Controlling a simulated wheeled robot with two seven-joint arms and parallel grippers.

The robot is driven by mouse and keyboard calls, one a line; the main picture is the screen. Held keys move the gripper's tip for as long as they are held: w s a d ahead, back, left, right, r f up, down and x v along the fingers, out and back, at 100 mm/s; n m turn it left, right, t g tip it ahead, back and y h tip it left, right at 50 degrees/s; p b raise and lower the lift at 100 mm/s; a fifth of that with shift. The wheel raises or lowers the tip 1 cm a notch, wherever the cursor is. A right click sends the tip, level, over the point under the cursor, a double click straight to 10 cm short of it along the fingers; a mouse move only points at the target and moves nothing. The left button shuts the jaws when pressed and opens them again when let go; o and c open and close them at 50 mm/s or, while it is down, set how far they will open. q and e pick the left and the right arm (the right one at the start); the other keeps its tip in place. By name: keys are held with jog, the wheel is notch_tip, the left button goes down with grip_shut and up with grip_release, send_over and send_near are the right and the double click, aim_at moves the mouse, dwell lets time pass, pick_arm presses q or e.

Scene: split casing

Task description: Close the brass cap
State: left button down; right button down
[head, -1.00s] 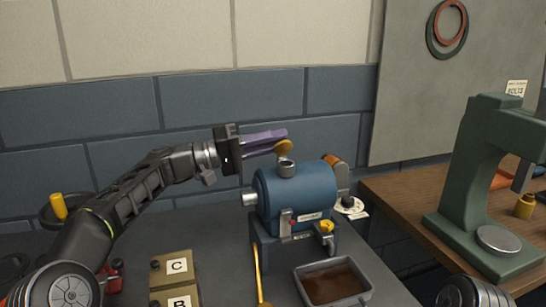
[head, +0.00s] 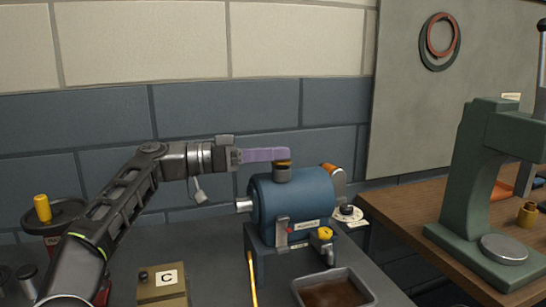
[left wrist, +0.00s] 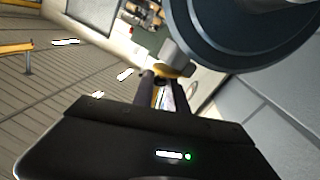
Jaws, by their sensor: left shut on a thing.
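The brass cap (head: 283,162) sits at the top of the short grey neck (head: 283,174) on the blue casing. My left gripper (head: 287,154) comes in level from the left, with its purple fingers at the cap. It is shut on the cap, and the fingers hide part of it. In the left wrist view the cap shows as a yellow piece (left wrist: 186,70) at the fingertips, against the grey neck (left wrist: 175,52). The blue casing (head: 295,203) stands on the bench. My right gripper is not in view.
A tray of brown liquid (head: 333,293) stands in front of the casing. A box marked C (head: 162,285) and a yellow-knobbed handwheel (head: 43,208) are at left. A green press (head: 475,185) stands on the wooden bench at right. An orange-ended handle (head: 328,172) is right of the neck.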

pick_arm(q)
jog(key=shift+s+d+f+m+y+b, duration=0.15)
jog(key=shift+f+m+b, duration=0.1)
jog(key=shift+m, duration=0.45)
jog(key=shift+s+a+f+m+y+b, duration=0.15)
jog(key=shift+f+m+b, duration=0.1)
jog(key=shift+m, duration=0.45)
jog(key=shift+d, duration=0.1)
jog(key=c, duration=1.3)
grip_release()
jog(key=shift+r, duration=0.1)
jog(key=shift+c, duration=0.2)
jog(key=shift+s+a+r, duration=0.1)
jog(key=shift+s+a, duration=0.1)
jog(key=shift+a, duration=1.1)
jog(key=shift+s+a+f, duration=0.1)
jog(key=shift+s+a, duration=0.1)
jog(key=shift+a, duration=1.05)
jog(key=shift+s+a+r, duration=0.1)
jog(key=shift+s+a, duration=0.1)
jog(key=shift+a, duration=1.1)
